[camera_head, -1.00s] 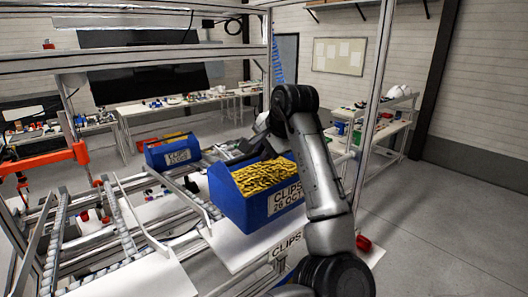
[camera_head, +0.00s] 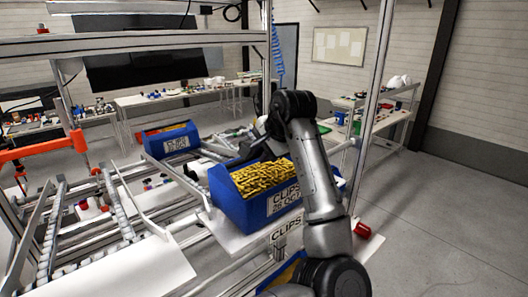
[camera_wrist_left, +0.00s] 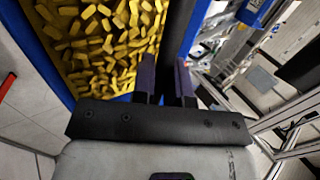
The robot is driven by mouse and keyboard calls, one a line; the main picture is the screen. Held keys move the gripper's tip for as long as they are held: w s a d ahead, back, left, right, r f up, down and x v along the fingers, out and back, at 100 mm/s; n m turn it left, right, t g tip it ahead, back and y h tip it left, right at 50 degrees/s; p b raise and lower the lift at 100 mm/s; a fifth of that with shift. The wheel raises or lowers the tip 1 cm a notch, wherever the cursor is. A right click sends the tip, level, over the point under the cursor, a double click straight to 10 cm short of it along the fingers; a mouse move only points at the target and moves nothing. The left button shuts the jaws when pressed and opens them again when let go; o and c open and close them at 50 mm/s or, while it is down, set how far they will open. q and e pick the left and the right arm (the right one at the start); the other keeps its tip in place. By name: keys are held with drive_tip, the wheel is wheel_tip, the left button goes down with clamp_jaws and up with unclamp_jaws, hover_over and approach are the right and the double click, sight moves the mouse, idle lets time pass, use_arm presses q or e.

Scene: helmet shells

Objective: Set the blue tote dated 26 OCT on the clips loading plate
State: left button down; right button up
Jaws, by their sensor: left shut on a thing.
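The blue tote (camera_head: 231,203) is full of yellow clips (camera_head: 262,178). Its front label reads CLIPS 26 OCT. It is upright over the white loading plate (camera_head: 232,240), whose front tag reads CLIPS; I cannot tell whether its base touches the plate. My left gripper (camera_head: 262,148) is at the tote's far side, partly hidden by my arm. In the wrist view my left gripper (camera_wrist_left: 167,82) is shut on the tote's wall, with the yellow clips (camera_wrist_left: 100,45) to its left. My right gripper is not in view.
Another blue tote (camera_head: 160,144) stands farther back on the rack. Part of a blue bin (camera_head: 272,281) shows below the plate. A red cylindrical thing (camera_head: 362,230) lies near the plate's right end. A rack post (camera_head: 371,110) rises behind my arm. Open floor lies at right.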

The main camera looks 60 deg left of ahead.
use_arm(q)
drive_tip(key=shift+f, duration=0.4)
idle(0.3)
drive_tip(key=c, duration=1.1)
unclamp_jaws()
drive_tip(key=shift+o, duration=0.2)
drive_tip(key=b+v, duration=0.2)
drive_tip(key=v, duration=1.1)
drive_tip(key=shift+d+r, duration=0.2)
drive_tip(key=shift+r, duration=0.15)
